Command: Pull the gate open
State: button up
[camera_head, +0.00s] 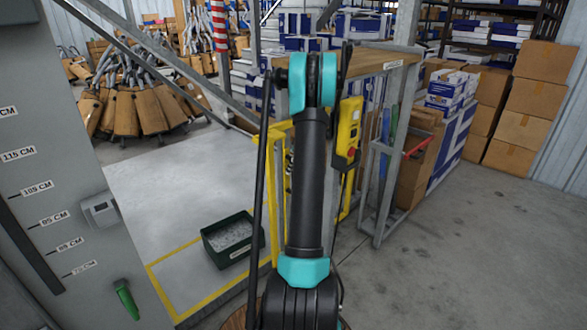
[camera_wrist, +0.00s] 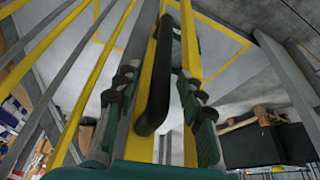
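The gate is a yellow metal frame (camera_head: 277,170) in the head view, standing behind my raised arm and partly covered by it. In the wrist view, yellow bars (camera_wrist: 192,50) of the same structure run away from the camera. A black bar handle (camera_wrist: 154,88) lies along one yellow-and-grey post in the middle of that view. My gripper (camera_wrist: 157,76) has its two dark green fingers apart, one on each side of the handle. Gaps show between the fingers and the handle. My gripper is hidden behind my arm in the head view.
A yellow control box (camera_head: 348,128) with a red button hangs right of my arm. A dark green bin (camera_head: 233,238) stands on the light floor to the left. A metal-framed table (camera_head: 385,62) and stacked cardboard boxes (camera_head: 531,108) stand right. Grey floor is open at lower right.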

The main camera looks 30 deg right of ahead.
jog(key=shift+r, duration=0.1)
notch_tip(320, 180, up, 10)
jog(key=shift+f, duration=0.1)
dwell(0.3)
